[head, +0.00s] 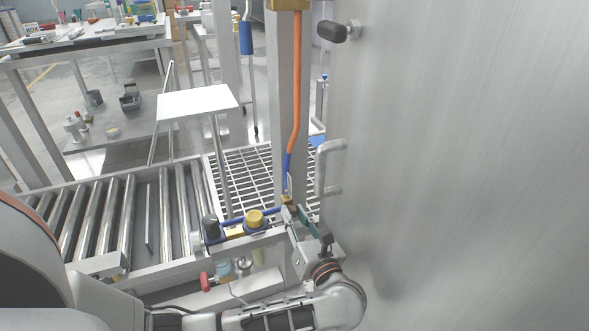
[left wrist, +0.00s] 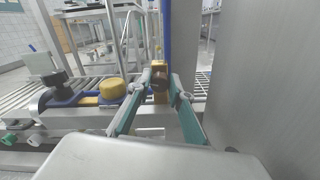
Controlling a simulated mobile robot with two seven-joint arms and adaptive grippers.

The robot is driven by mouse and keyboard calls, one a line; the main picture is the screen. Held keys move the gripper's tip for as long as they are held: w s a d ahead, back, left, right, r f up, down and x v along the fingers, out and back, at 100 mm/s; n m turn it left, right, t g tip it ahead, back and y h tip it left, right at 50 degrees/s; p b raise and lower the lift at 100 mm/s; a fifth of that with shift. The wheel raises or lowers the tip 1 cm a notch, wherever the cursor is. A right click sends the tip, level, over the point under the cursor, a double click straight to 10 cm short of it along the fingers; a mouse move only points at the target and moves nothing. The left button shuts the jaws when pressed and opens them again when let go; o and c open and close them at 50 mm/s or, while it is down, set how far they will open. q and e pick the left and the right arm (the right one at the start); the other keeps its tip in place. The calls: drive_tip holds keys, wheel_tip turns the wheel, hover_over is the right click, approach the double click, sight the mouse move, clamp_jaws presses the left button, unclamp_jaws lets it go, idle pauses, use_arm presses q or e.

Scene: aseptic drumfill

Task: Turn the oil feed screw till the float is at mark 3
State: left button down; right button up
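My left gripper (head: 303,214) reaches up from the bottom of the head view to a small brass fitting (head: 288,200) at the foot of the post. In the left wrist view its two teal-padded fingers (left wrist: 160,86) stand apart, one each side of a dark round screw-like piece (left wrist: 159,84) on the brass block (left wrist: 158,70). I cannot tell whether either fingertip touches it. A yellow round cap (head: 254,217) and a black knob (head: 211,226) sit on a blue-edged rail to the left. No float or numbered mark can be made out. My right gripper is not in view.
A large steel wall (head: 470,150) with a handle (head: 327,166) stands close on the right. An orange hose (head: 295,85) runs down the post. A red valve handle (head: 206,282) is lower left of the gripper.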

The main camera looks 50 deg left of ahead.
use_arm(q)
drive_tip(key=shift+n, duration=0.4)
drive_tip(key=n, duration=0.6)
drive_tip(key=shift+s+n, duration=0.1)
drive_tip(key=shift+n, duration=0.2)
drive_tip(key=n, duration=0.3)
drive_tip(key=shift+a, duration=0.1)
drive_tip(key=shift+n, duration=2.2)
drive_tip(key=shift+f, duration=0.1)
drive_tip(key=c, duration=1.8)
unclamp_jaws()
